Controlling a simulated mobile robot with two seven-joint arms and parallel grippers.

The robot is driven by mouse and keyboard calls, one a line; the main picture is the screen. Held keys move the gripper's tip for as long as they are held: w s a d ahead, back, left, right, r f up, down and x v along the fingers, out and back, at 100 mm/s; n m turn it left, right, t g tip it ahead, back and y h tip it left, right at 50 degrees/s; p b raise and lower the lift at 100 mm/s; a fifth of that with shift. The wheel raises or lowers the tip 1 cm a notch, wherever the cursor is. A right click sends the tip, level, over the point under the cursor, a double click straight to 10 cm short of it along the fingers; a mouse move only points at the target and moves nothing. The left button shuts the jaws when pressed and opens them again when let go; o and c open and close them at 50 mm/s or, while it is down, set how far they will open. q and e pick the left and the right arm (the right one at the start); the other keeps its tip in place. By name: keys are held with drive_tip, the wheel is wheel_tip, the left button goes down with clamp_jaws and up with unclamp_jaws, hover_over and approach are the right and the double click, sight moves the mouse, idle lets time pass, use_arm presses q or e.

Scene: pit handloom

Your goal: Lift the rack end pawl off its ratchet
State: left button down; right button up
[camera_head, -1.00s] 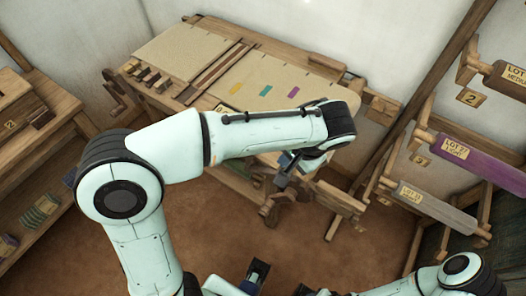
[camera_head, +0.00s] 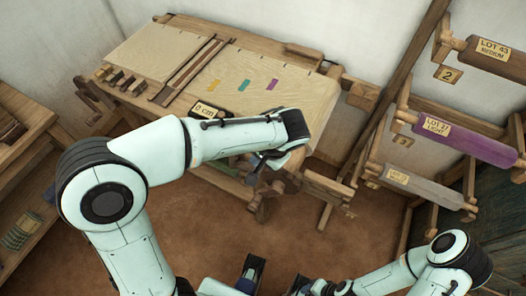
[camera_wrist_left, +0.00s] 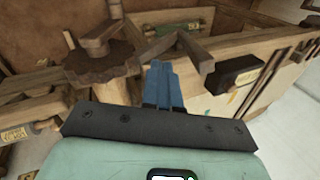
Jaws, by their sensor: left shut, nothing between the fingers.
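In the left wrist view, a dark wooden toothed wheel (camera_wrist_left: 103,64), which looks like the ratchet, sits on the loom frame left of my fingers. A bent wooden arm with a darker end (camera_wrist_left: 202,58) lies just beyond and right of my fingertips; I cannot tell whether it is the pawl, or whether it touches the wheel. My left gripper (camera_wrist_left: 163,70) is shut and empty, its blue fingers together close to these parts. In the head view, my left gripper (camera_head: 254,170) is at the loom's front right corner, partly hidden by its wrist. The right gripper's fingers are not clear.
The loom cloth (camera_head: 285,90) bears yellow, teal and purple marks. A "0 cm" label (camera_head: 205,110) lies at its front edge. A rack with a purple roll (camera_head: 465,140) stands at right. A shelf bench (camera_head: 25,130) is at left. Brown floor (camera_head: 240,225) lies open in front.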

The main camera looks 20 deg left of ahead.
use_arm(q)
drive_tip(key=a, duration=0.3)
drive_tip(key=w+a+f, duration=0.1)
drive_tip(key=shift+w+a, duration=0.1)
drive_tip(key=shift+a, duration=0.05)
use_arm(e)
drive_tip(key=shift+r, duration=0.1)
